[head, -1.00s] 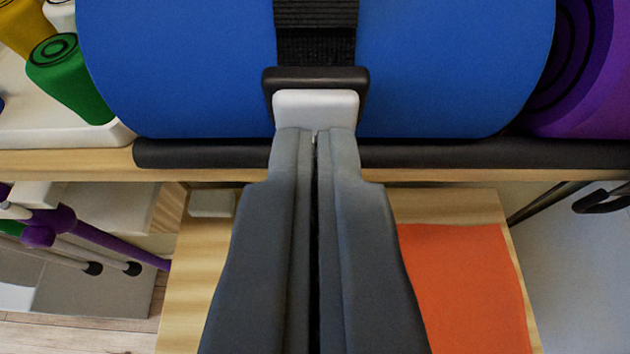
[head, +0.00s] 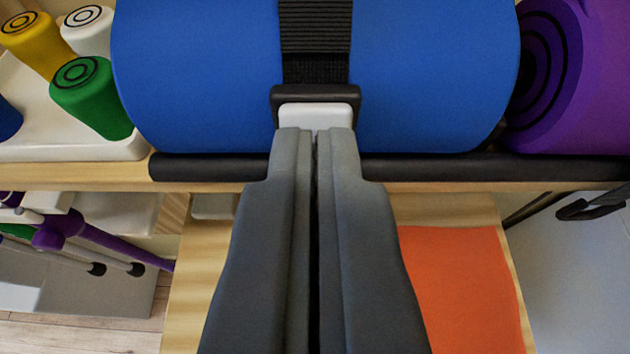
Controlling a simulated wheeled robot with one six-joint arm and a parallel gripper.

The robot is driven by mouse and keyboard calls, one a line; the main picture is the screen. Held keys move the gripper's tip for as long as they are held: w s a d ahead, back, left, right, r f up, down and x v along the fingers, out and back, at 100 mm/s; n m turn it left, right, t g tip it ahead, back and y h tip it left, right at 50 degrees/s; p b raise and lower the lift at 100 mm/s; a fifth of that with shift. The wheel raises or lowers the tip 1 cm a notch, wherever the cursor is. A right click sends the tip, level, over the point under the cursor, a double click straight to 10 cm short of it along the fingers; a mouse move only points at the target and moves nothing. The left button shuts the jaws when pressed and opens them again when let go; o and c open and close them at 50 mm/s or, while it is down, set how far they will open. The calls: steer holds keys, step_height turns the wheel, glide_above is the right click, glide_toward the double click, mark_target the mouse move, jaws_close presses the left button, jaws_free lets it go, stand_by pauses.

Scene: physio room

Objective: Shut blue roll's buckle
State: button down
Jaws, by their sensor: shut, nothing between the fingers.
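The blue roll (head: 430,80) lies across the top of the head view on a wooden shelf. A black strap (head: 316,40) runs down its middle to a buckle with a black frame (head: 316,94) and a pale grey piece (head: 316,116) set in it. My gripper (head: 315,132) is shut and empty, its fingertips side by side in front of the pale piece. The tips overlap its lower edge in the picture; I cannot tell whether they touch it. The buckle's lower part is hidden behind the fingers, so I cannot tell if it is fastened.
A black bar (head: 450,168) runs along the shelf's front edge (head: 110,178). A white tray (head: 80,147) with green (head: 95,105), yellow and white items is on the left. An orange sheet (head: 460,290) lies below.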

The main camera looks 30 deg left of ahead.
steer(key=shift+w+a+r, duration=0.1)
steer(key=shift+r, duration=0.45)
steer(key=f+v, duration=0.1)
steer(key=v, duration=0.8)
steer(key=shift+s+d, duration=0.2)
steer(key=shift+s, duration=0.05)
